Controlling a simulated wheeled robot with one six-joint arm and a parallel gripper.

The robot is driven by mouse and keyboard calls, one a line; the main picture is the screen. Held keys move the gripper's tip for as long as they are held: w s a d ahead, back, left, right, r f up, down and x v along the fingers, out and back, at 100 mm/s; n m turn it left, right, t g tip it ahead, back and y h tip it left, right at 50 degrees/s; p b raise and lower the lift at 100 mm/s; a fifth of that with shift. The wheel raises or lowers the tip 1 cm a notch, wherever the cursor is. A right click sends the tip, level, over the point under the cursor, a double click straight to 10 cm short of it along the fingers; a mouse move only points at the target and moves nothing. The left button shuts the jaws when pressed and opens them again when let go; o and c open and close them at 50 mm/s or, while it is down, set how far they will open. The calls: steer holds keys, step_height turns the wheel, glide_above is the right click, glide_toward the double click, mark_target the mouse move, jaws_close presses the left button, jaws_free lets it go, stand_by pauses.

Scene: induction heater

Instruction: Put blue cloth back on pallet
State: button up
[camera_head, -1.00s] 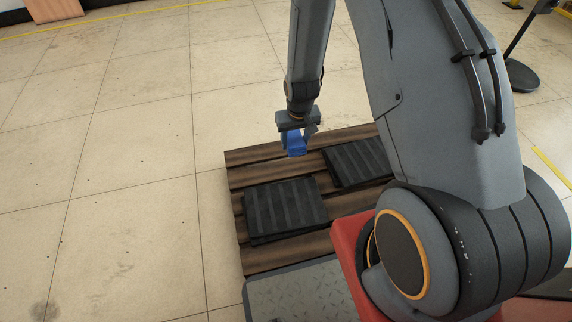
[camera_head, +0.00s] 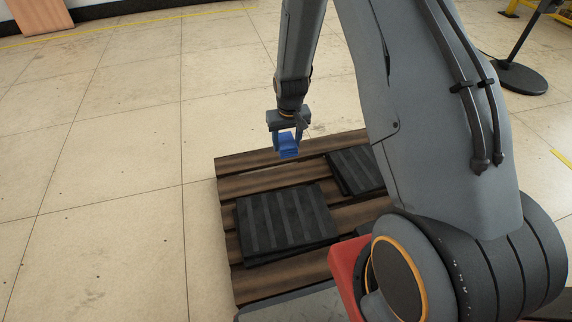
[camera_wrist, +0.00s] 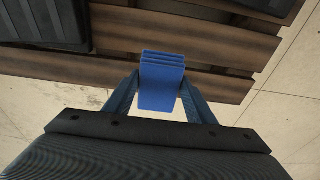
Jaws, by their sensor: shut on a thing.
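My gripper (camera_head: 287,146) is shut on the blue cloth (camera_head: 288,148), a small folded stack with several layers. The wrist view shows the cloth (camera_wrist: 161,80) between the two blue fingers (camera_wrist: 160,97). The cloth is held above the far part of the wooden pallet (camera_head: 240,160), in the head view. In the wrist view the pallet's brown slats (camera_wrist: 225,52) lie behind the cloth. I cannot tell the exact height of the cloth above the slats.
Two dark ribbed mats lie on the pallet, one at the near left (camera_head: 285,222) and one at the right (camera_head: 355,170), partly hidden by my arm. A black stand base (camera_head: 522,79) is at the upper right. The tiled floor left of the pallet is clear.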

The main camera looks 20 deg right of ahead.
mark_target(286, 165)
step_height(286, 165, down, 9)
steer(key=b, duration=0.4)
steer(key=shift+r, duration=0.2)
steer(key=shift+f, duration=0.15)
steer(key=o, duration=1)
